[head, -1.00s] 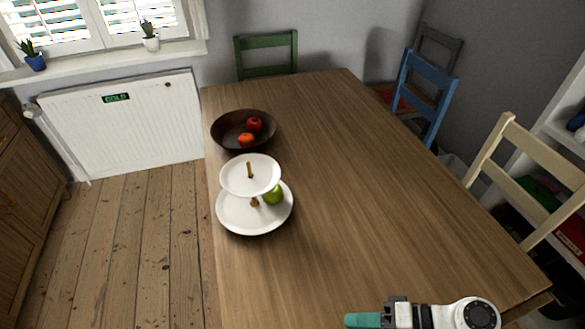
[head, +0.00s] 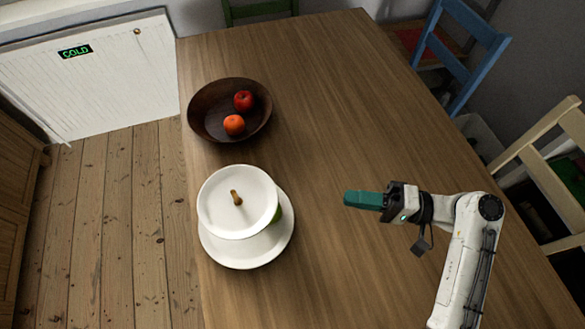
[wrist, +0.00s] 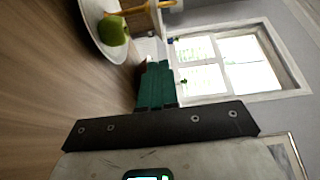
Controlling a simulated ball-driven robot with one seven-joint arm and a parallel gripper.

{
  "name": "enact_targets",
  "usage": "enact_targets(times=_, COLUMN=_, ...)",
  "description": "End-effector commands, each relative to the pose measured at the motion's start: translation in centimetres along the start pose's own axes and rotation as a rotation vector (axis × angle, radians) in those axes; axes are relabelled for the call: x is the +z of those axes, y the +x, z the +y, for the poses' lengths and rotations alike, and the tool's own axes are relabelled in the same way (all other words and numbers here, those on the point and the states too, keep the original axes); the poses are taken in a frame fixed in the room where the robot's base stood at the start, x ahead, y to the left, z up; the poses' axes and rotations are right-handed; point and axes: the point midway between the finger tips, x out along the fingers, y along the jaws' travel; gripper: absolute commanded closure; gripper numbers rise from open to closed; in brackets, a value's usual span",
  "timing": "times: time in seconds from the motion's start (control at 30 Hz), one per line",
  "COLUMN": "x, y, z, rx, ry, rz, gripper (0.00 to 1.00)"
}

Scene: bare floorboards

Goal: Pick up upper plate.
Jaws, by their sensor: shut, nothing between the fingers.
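The white upper plate (head: 212,203) of a two-tier stand sits above a larger white lower plate (head: 243,258) on the wooden table. A brown handle (head: 237,197) rises from its middle. A green apple lies on the lower plate, mostly hidden in the head view; it shows in the wrist view (wrist: 113,31). My gripper (head: 348,198), with teal fingers, is shut and empty, to the right of the stand and apart from it. In the wrist view the fingers (wrist: 156,68) point ahead, with the lower plate (wrist: 92,22) at the upper left.
A dark bowl (head: 205,110) with a red apple (head: 243,101) and an orange fruit (head: 234,124) stands behind the stand. The table (head: 330,90) is clear to the right. Blue (head: 465,50) and cream (head: 545,165) chairs stand along its right side.

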Motion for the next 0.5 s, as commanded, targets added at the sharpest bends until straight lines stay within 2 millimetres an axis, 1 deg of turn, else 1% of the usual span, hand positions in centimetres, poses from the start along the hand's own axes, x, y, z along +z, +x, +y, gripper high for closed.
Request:
enact_targets(times=0.07, x=-0.1, y=0.2, z=-0.1, rx=-0.006, ry=0.001, rz=-0.001, gripper=1.00)
enact_targets(times=0.17, x=0.0, y=0.9, z=-0.2, rx=-0.008, ry=0.001, rz=-0.003, gripper=1.00)
enact_targets(times=0.27, x=0.0, y=2.4, z=-0.3, rx=-0.008, ry=0.001, rz=-0.005, gripper=1.00)
enact_targets(times=0.5, x=0.0, y=7.1, z=-0.4, rx=-0.007, ry=0.002, rz=-0.005, gripper=1.00)
